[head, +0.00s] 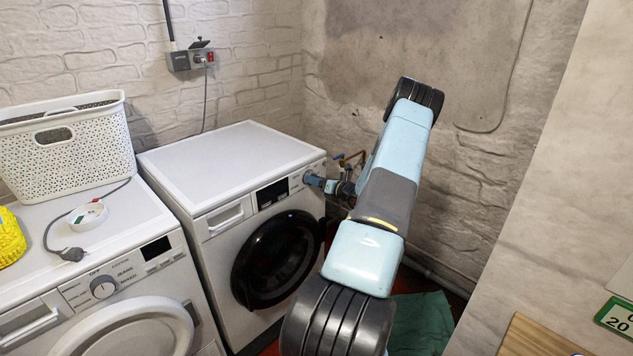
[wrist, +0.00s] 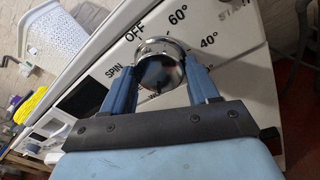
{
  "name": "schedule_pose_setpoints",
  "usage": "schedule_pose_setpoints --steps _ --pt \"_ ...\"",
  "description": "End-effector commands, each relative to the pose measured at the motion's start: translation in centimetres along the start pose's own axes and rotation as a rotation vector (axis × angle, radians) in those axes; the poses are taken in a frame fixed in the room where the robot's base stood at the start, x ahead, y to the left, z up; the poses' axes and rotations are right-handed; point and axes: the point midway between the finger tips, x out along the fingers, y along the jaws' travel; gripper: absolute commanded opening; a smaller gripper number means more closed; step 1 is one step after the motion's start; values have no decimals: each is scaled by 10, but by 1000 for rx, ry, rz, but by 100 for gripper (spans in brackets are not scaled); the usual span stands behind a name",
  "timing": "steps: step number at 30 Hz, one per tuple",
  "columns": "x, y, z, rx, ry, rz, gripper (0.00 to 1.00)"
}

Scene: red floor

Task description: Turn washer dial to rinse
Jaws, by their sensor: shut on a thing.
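The dial (wrist: 160,72) is a round chrome knob with a dark face on the white panel of the right washer (head: 220,170). My gripper (wrist: 160,66) is shut on the dial, with one blue finger on each side of it. In the wrist view the panel reads OFF, 60°, 40° and SPIN around the dial. Lettering below the dial is mostly hidden by my gripper. I cannot read a rinse mark or tell the dial's pointer position.
Another washer (head: 150,215) with its own dial (head: 103,287) stands at the left. It carries a white basket (head: 65,150), a grey plug (head: 72,254) and a yellow item (head: 10,238). Pipes with a tap (head: 350,160) are on the wall just right of the right washer.

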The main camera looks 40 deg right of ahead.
Motion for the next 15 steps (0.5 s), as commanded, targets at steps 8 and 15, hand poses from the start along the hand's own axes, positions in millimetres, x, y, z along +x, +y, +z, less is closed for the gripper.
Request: schedule_pose_setpoints --steps 8,15 --pt "-1 -2 -2 250 -24 17 29" --pt "0 -3 -2 424 -41 31 29"
